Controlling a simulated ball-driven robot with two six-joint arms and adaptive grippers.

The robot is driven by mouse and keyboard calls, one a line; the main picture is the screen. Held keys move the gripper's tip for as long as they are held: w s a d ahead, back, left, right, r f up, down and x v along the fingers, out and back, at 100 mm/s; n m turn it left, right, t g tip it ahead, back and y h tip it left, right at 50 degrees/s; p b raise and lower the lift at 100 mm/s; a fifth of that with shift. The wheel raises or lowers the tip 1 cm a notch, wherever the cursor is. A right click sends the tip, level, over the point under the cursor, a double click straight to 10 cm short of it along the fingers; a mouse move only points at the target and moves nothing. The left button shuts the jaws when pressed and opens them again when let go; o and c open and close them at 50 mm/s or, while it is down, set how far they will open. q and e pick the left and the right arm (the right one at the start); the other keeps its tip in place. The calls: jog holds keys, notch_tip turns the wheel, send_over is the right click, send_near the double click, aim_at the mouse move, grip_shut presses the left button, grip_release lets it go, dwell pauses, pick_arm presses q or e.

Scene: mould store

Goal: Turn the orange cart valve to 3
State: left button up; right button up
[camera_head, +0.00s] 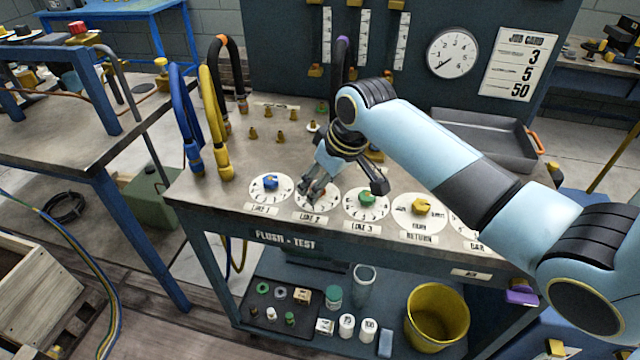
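The cart's top carries a row of valves on round white dials. The LINE 2 dial (301,205) has a reddish-orange knob (318,196), mostly hidden by my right gripper (316,187). That gripper points down at the knob from above, its fingers at or around it; I cannot tell whether they are closed on it. The number the knob points to cannot be read. Beside it are a blue knob (270,182) on LINE 1, a green knob (367,200) on LINE 3 and a yellow knob (419,207) on the return dial. My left gripper is not in view.
Blue (190,120) and yellow hoses (213,120) arch up at the cart's left. A grey tray (485,150) lies at the right. A job card (520,65) reads 3, 5, 50 beside a gauge (453,52). A yellow bucket (437,318) stands on the lower shelf.

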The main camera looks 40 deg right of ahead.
jog(key=shift+w+f, duration=0.15)
jog(key=shift+f, duration=0.25)
grip_shut()
